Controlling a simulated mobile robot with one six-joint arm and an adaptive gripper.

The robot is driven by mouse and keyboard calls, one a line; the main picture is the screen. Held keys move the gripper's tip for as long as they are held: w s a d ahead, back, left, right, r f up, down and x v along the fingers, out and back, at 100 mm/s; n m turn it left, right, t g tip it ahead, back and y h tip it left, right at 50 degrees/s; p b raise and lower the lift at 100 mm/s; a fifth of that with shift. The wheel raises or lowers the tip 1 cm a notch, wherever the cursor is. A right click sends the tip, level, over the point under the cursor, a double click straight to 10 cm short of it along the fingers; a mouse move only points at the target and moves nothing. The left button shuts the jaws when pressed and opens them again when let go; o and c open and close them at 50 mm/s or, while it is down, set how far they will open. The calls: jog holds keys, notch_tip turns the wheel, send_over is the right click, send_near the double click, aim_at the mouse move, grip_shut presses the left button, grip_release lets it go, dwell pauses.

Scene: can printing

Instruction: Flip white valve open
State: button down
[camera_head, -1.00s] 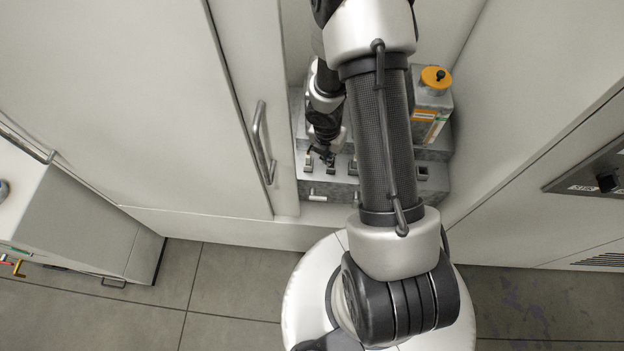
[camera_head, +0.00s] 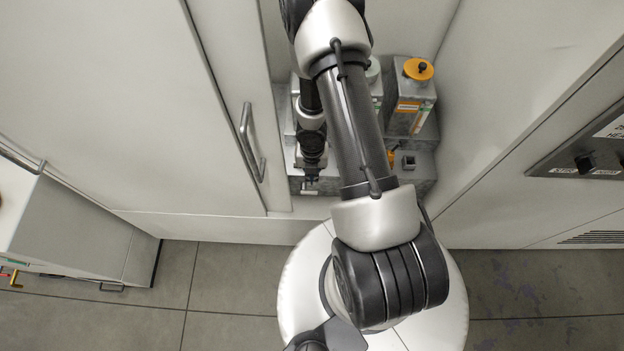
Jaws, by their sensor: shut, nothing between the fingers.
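My gripper (camera_head: 311,184) points down at the front edge of the grey stepped block (camera_head: 425,165), left of my forearm. Its fingers are shut with nothing between them. A small whitish piece (camera_head: 310,193), apparently the white valve, shows just below the fingertips at the block's front face. The gripper and wrist cover most of it, so I cannot tell its angle or whether the fingers touch it.
A grey container with an orange cap (camera_head: 418,69) stands on the block, with another partly hidden behind my arm. A small orange part (camera_head: 391,156) sits beside a square socket (camera_head: 408,162). A cabinet door handle (camera_head: 251,143) is close on the left.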

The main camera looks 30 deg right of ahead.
notch_tip(320, 180, down, 13)
jog(key=b, duration=1.3)
jog(key=shift+f, duration=0.2)
